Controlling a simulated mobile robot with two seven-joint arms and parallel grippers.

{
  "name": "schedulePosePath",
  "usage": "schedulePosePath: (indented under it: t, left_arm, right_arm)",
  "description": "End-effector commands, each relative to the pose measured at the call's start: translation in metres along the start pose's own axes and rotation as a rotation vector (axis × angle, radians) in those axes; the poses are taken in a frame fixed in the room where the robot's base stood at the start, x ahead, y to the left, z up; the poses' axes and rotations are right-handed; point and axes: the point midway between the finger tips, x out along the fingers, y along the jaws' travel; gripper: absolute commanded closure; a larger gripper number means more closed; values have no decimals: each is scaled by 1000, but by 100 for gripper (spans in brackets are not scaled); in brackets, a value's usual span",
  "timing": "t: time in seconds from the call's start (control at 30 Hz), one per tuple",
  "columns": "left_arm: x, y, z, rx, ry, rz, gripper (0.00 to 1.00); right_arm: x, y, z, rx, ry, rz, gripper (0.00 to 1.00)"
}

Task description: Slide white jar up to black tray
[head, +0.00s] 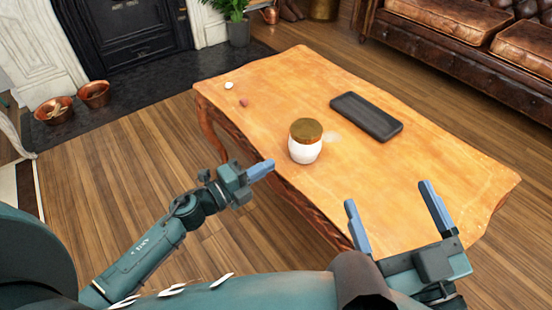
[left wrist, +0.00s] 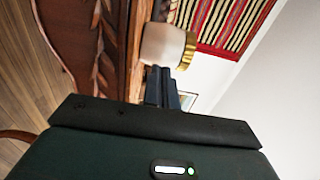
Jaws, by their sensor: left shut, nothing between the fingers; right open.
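The white jar (head: 305,150) with a gold-brown lid stands upright on the wooden table (head: 270,90), near its front-left edge. The black tray (head: 367,117) lies flat on the table, to the right of the jar and farther back, with bare wood between them. My left gripper (head: 270,165) is shut and empty, just left of the jar at the table's edge. In the left wrist view the jar (left wrist: 168,45) shows just beyond the shut fingers (left wrist: 160,88); I cannot tell if they touch it. My right gripper (head: 390,215) is open and empty over the table's near right part.
A small white object (head: 228,86) and a small reddish object (head: 243,102) lie at the table's far left. A brown leather sofa (head: 460,50) stands behind. Copper bowls (head: 93,94) sit on the hearth. The table's right part is clear.

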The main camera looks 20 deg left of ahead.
Motion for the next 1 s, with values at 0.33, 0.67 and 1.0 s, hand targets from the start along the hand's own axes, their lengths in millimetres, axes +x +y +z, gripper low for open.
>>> schedulePosePath:
  t: [0.33, 0.67, 1.0]
  left_arm:
    - [26, -1, 0, 1, 0, -2, 100]
    - [49, -1, 0, 2, 0, -1, 100]
    - [72, 0, 0, 1, 0, -1, 100]
  right_arm:
    - [0, 0, -2, 0, 0, 0, 5]
    - [1, 0, -3, 1, 0, 0, 5]
    - [0, 0, -1, 1, -1, 0, 5]
